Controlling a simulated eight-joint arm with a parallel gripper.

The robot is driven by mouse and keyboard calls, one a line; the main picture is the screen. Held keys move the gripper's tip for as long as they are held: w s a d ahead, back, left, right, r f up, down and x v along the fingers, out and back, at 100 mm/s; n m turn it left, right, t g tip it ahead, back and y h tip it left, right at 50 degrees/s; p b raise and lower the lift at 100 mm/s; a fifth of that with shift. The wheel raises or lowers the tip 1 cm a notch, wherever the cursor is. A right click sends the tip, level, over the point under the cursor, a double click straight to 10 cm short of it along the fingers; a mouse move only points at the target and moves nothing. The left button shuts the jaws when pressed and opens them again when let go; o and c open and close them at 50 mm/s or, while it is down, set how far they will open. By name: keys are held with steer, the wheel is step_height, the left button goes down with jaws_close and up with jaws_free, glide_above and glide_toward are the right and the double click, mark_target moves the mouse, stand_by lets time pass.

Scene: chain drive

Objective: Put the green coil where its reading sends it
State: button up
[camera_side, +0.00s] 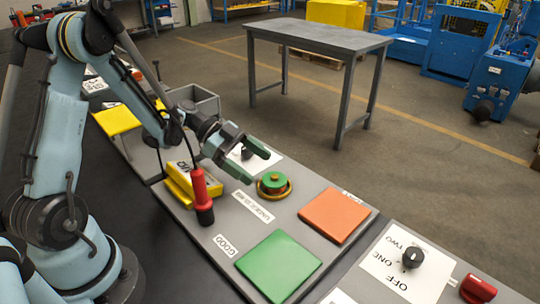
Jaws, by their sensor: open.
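The green coil (272,180) sits on the grey board, with a brass-coloured ring around its base and a small knob on top. My gripper (258,166) is open, its two green fingers just left of and above the coil, with nothing between them. A yellow meter (178,181) lies to the left; its display is not readable here. A red and black probe (201,195) stands in front of the meter. A green pad (278,265) lies beside a label reading GOOD (225,245). An orange pad (334,215) lies right of the coil; its label is too small to read.
A second panel (395,263) at the right front carries a black dial marked OFF, ONE, TWO and a red switch (478,289). A grey open bin (195,101) and a yellow plate (118,119) are behind. A grey table (318,36) stands apart on the floor.

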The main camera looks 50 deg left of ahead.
mark_target(275, 176)
steer(key=x, duration=0.5)
steer(key=shift+w+r, duration=0.15)
steer(key=shift+w, duration=0.05)
steer(key=shift+c, duration=0.4)
steer(key=c, duration=1.5)
steer(key=shift+o, duration=0.2)
steer(key=shift+r, duration=0.1)
